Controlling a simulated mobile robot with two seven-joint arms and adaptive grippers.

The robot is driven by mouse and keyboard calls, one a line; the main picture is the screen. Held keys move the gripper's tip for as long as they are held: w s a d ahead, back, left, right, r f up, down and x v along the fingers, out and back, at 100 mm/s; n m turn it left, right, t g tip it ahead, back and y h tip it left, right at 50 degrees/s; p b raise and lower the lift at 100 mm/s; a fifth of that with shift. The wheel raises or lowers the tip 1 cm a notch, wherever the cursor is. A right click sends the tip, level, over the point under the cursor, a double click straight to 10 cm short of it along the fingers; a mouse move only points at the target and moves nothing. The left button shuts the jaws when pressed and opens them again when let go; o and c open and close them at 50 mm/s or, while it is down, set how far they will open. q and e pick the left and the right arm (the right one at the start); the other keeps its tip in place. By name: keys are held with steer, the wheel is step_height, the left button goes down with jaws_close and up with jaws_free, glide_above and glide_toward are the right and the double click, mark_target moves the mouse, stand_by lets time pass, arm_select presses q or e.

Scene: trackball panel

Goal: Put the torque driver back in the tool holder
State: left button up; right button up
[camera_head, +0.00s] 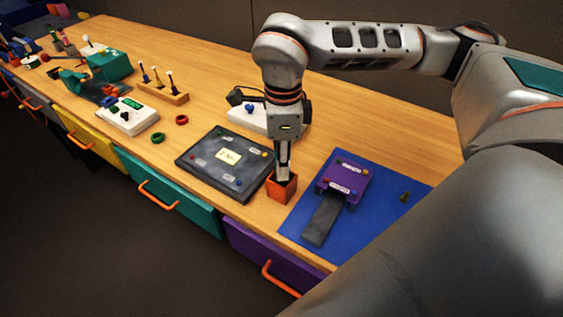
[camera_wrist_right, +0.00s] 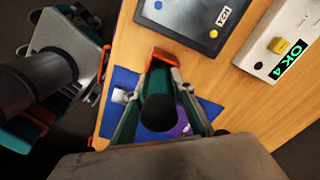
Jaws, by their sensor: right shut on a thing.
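My right gripper (camera_head: 283,172) points straight down at the orange tool holder (camera_head: 281,188), near the table's front edge. In the right wrist view, the gripper (camera_wrist_right: 160,118) is shut on the torque driver (camera_wrist_right: 159,107), whose dark green and black handle points toward the camera. The orange holder (camera_wrist_right: 163,57) shows just beyond the driver there. In the head view the fingers hide the driver, and I cannot tell whether its lower end is inside the holder. My left gripper is in neither view.
A dark panel (camera_head: 222,166) with a yellow note lies left of the holder. A blue mat (camera_head: 297,217) bearing a purple block (camera_head: 345,183) and grey ramp (camera_head: 322,219) lies right. A white device (camera_wrist_right: 291,40) reading "OK 4" stands behind. Free wood lies behind the mat.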

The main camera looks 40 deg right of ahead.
steer(key=shift+f, duration=0.15)
steer(key=o, duration=1.1)
steer(key=shift+f, duration=0.1)
step_height(320, 180, up, 12)
steer(key=shift+r+p, duration=0.2)
steer(key=shift+p, duration=0.5)
